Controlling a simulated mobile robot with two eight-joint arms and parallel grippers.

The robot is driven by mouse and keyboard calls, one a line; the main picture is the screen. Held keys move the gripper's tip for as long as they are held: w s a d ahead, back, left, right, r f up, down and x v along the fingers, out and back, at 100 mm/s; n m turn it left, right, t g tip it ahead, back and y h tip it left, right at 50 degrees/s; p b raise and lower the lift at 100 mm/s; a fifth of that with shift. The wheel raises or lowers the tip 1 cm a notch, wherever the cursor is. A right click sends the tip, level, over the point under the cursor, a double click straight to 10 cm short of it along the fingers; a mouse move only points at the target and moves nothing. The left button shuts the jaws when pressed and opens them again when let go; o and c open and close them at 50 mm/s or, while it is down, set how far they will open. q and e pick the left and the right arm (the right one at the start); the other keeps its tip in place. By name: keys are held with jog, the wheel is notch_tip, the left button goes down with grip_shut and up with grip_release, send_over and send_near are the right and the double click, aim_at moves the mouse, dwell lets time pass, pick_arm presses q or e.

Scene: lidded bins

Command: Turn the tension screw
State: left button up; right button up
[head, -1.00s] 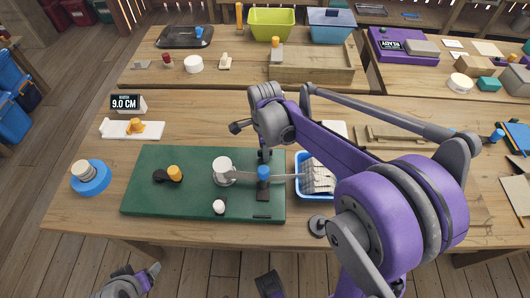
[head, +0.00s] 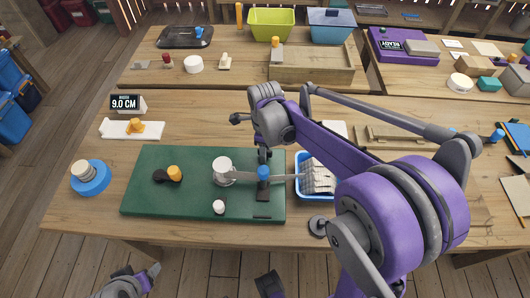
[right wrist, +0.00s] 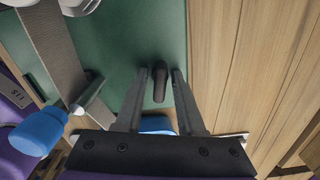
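A dark upright peg (right wrist: 159,84), which looks like the tension screw, stands on the green board (head: 150,207) in the right wrist view. My right gripper (right wrist: 160,76) is open, with one finger on each side of the peg and narrow gaps showing. In the head view this gripper (head: 265,153) is over the board's back right part, and the peg is hidden. A grey strap (head: 242,177) runs from a white drum (head: 222,165) to the right. A blue knob (head: 263,173) is beside the strap; it also shows in the right wrist view (right wrist: 38,133). My left gripper (head: 148,276) is off the table's front edge.
A blue bin (head: 299,188) stands right of the board. An orange knob (head: 175,173) and a white knob (head: 219,207) are on the board. A sign reading 9.0 CM (head: 126,103) stands behind.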

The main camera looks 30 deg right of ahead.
jog(key=shift+r, duration=0.1)
notch_tip(320, 180, up, 5)
jog(key=p, duration=0.3)
dwell(0.4)
